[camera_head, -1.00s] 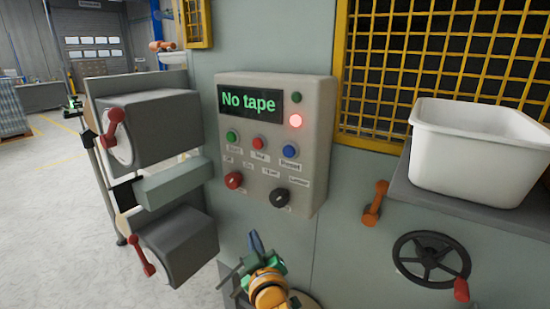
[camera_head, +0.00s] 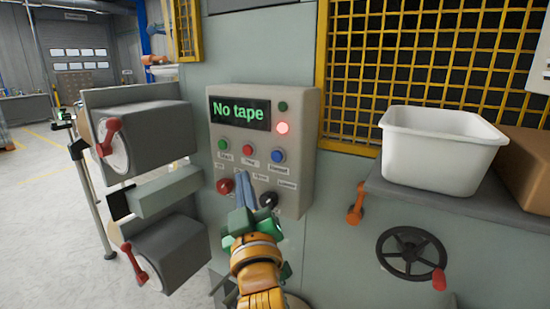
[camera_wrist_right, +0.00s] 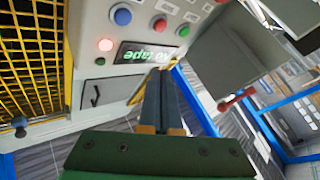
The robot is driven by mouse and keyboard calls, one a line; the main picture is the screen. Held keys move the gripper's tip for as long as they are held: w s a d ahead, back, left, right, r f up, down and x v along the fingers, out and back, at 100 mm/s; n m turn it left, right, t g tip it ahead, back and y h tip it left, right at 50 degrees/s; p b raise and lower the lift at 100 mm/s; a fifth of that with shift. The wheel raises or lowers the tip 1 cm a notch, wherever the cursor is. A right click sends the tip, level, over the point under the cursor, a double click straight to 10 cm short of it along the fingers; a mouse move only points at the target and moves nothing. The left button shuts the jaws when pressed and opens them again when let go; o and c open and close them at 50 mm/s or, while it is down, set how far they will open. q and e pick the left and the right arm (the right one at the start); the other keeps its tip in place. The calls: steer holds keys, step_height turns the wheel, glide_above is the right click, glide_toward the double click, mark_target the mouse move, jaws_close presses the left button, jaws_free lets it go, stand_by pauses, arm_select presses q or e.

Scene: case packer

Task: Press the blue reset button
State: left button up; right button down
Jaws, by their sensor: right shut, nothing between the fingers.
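The blue reset button (camera_head: 278,156) is the rightmost of three buttons in a row on the grey control panel (camera_head: 305,130). In the right wrist view the blue button (camera_wrist_right: 122,16) shows upside down at the top, left of the red one. My right gripper (camera_head: 243,176) is shut and empty. In the head view its tips overlap the lower panel, below and left of the blue button. In the wrist view its fingers (camera_wrist_right: 162,84) point up toward the display. I cannot tell how far the tips are from the panel. My left gripper is not in view.
The panel also has a green button (camera_head: 222,144), a red button (camera_head: 247,150), a red knob (camera_head: 225,186) and a dark knob (camera_head: 268,200). A display (camera_head: 239,112) reads "No tape". A red lamp (camera_head: 282,127) glows. A white bin (camera_head: 440,150) stands on a shelf at right.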

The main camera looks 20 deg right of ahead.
mark_target(277, 157)
steer(key=shift+w+d+p, duration=0.2)
steer(key=shift+w+d, duration=0.65)
steer(key=shift+d, duration=0.25)
steer(key=shift+w+d+p, duration=0.2)
steer(key=shift+w+d, duration=0.65)
steer(key=shift+d, duration=0.25)
steer(key=shift+w+d+p, duration=0.2)
steer(key=shift+w+d, duration=0.65)
steer(key=shift+d, duration=0.25)
steer(key=shift+w+d, duration=0.25)
steer(key=shift+d, duration=0.1)
steer(key=shift+w+d+p, duration=0.3)
steer(key=shift+d+p, duration=0.05)
steer(key=shift+s+a, duration=0.1)
stand_by(0.4)
steer(key=shift+s+a, duration=0.45)
steer(key=shift+a, duration=0.1)
